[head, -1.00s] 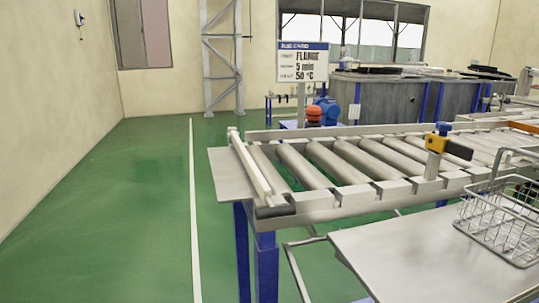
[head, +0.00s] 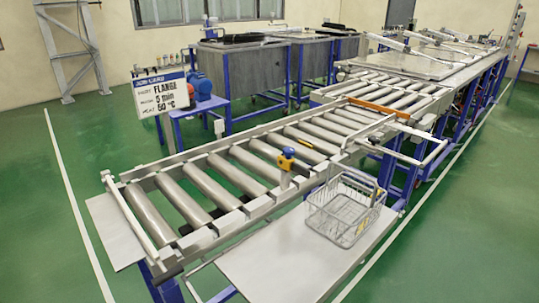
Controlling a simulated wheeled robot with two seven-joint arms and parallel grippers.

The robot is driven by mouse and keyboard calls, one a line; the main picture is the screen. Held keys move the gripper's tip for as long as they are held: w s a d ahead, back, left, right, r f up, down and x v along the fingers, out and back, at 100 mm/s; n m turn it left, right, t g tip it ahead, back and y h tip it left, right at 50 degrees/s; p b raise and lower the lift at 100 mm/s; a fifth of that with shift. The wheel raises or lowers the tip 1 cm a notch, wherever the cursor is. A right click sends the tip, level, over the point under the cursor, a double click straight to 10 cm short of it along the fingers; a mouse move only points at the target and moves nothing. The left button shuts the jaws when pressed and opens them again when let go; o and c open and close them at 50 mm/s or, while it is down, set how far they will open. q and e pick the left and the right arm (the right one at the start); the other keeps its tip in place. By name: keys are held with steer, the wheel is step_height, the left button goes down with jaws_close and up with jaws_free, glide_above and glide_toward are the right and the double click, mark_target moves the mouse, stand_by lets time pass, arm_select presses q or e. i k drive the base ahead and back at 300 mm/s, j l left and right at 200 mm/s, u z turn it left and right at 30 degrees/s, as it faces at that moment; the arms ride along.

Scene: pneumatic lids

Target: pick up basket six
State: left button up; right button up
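A wire basket (head: 343,212) with a raised handle stands on the grey side table (head: 281,262) at the front of the roller conveyor. Something small and yellowish shows inside it, too small to make out. No number can be read on the basket, so I cannot tell whether it is basket six. Neither of my grippers is in the head view.
The roller conveyor (head: 241,169) runs from front left to back right, with a blue-and-yellow device (head: 286,166) on its near rail. A sign (head: 163,95) and dark tanks (head: 258,66) stand behind. Green floor (head: 455,240) is clear at the right.

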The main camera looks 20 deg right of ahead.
mark_target(334, 183)
steer(key=z, duration=1.35)
